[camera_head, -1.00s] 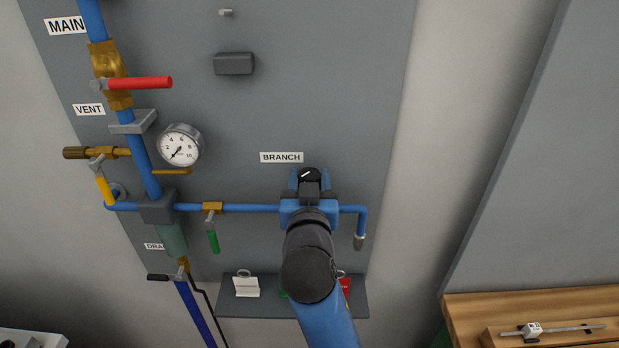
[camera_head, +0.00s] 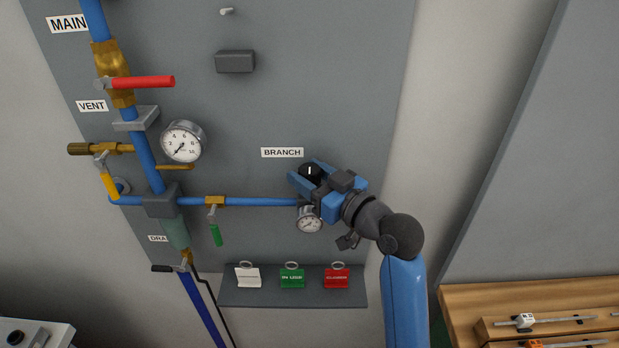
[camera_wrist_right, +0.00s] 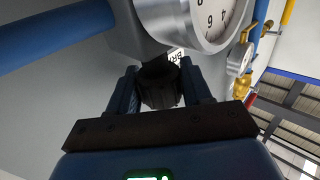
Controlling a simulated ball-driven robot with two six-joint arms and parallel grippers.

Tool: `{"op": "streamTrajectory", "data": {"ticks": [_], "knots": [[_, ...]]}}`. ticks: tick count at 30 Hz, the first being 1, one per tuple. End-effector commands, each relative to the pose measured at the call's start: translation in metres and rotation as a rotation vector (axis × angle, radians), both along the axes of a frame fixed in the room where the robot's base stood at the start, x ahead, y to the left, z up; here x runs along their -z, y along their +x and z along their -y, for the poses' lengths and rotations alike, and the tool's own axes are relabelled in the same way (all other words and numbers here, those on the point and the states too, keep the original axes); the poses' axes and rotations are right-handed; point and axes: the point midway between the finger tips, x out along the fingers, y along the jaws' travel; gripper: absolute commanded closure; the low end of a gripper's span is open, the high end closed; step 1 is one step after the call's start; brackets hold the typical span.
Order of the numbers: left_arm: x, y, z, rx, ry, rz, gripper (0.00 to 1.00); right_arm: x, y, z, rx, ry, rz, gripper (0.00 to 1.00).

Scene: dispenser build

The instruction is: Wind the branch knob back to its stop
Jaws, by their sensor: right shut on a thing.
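The black branch knob (camera_head: 310,172) with a white pointer line sits below the BRANCH label (camera_head: 282,152). The pointer line stands about upright in the head view. My right gripper (camera_head: 306,177) is shut on the knob, one finger on each side, with its arm coming in from the lower right. In the right wrist view the dark knob (camera_wrist_right: 160,88) lies between the two blue fingers, partly in shadow. The branch gauge (camera_head: 309,219) shows just below the gripper, and large in the wrist view (camera_wrist_right: 208,18). My left gripper is not in view.
A shelf (camera_head: 260,298) below holds white, green and red tags. The red main handle (camera_head: 140,82) and main gauge (camera_head: 182,142) are at left. A wooden bench (camera_head: 470,296) stands lower right.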

Motion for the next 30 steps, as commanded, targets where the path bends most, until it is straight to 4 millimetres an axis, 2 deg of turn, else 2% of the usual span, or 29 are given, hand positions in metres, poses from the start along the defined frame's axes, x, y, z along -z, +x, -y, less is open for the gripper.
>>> {"op": "streamTrajectory", "data": {"ticks": [1, 18, 30], "knots": [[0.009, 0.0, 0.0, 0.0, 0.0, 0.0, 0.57, 0.003, 0.002, 0.003, -0.033, 0.0, 0.004, 0.82], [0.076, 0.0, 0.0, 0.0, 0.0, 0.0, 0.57, 0.005, 0.001, 0.001, -0.551, -0.001, 0.001, 0.82], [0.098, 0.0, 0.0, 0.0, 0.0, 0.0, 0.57, 0.002, 0.001, 0.0, -0.761, 0.0, -0.004, 0.82]]}}
